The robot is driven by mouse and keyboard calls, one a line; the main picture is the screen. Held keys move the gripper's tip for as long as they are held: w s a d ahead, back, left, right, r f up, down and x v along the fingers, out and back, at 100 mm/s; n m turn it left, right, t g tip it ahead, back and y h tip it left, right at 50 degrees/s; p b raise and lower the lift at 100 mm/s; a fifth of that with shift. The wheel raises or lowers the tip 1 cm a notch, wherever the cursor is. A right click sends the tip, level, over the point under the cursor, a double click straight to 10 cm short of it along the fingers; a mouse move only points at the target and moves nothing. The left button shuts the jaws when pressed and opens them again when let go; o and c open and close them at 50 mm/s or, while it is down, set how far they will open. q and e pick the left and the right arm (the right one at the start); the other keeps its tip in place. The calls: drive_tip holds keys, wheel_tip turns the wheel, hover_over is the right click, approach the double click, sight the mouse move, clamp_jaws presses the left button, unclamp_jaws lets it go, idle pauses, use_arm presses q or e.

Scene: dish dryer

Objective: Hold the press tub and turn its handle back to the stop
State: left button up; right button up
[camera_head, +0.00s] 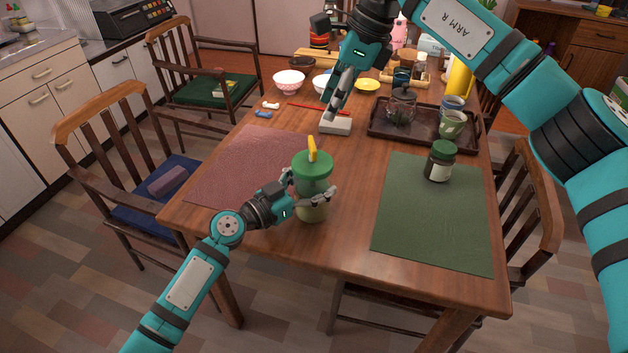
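The press tub (313,210) stands upright on the near part of the wooden table, with a green lid and a pale green body. Its yellow handle (312,148) sticks up from the top of the lid. My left gripper (312,194) is at the tub's side below the lid, its fingers around the body and apparently shut on it; the far finger is partly hidden. My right gripper (330,118) points down above and behind the tub, apart from the handle. Its fingers are seen nearly edge-on, so their opening is unclear.
A pale grey block (336,126) lies by the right fingertips. A dark tray (385,133) holds a glass pot and cups. A green-lidded jar (440,160) stands on the green mat (430,225). The red mat (235,165) is clear beside the tub. Bowls stand farther back.

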sight(315, 153)
drive_tip(key=shift+c, duration=0.5)
drive_tip(key=s+a+f+n+y, duration=0.1)
drive_tip(key=a+f+n+y, duration=0.15)
drive_tip(key=a, duration=0.35)
drive_tip(key=s+a+f+n+y, duration=0.1)
drive_tip(key=a+y, duration=0.3)
drive_tip(key=a, duration=0.2)
drive_tip(key=s+a+r+t+y, duration=0.3)
drive_tip(key=s+a+r+y, duration=0.15)
drive_tip(key=a+y, duration=0.35)
drive_tip(key=s+d+f+m+t+h, duration=0.2)
drive_tip(key=d+f+m+t+h, duration=0.45)
drive_tip(key=d+m+h, duration=0.2)
drive_tip(key=s+d+f+m+t+h, duration=0.2)
drive_tip(key=d+f+m+t+h, duration=0.3)
drive_tip(key=d+m+t+h, duration=0.3)
drive_tip(key=shift+m+y, duration=0.4)
drive_tip(key=shift+m, duration=0.3)
drive_tip(key=w, duration=1.1)
drive_tip(key=shift+w+a+r, duration=0.1)
drive_tip(key=shift+a+r, duration=0.1)
drive_tip(key=shift+r, duration=0.1)
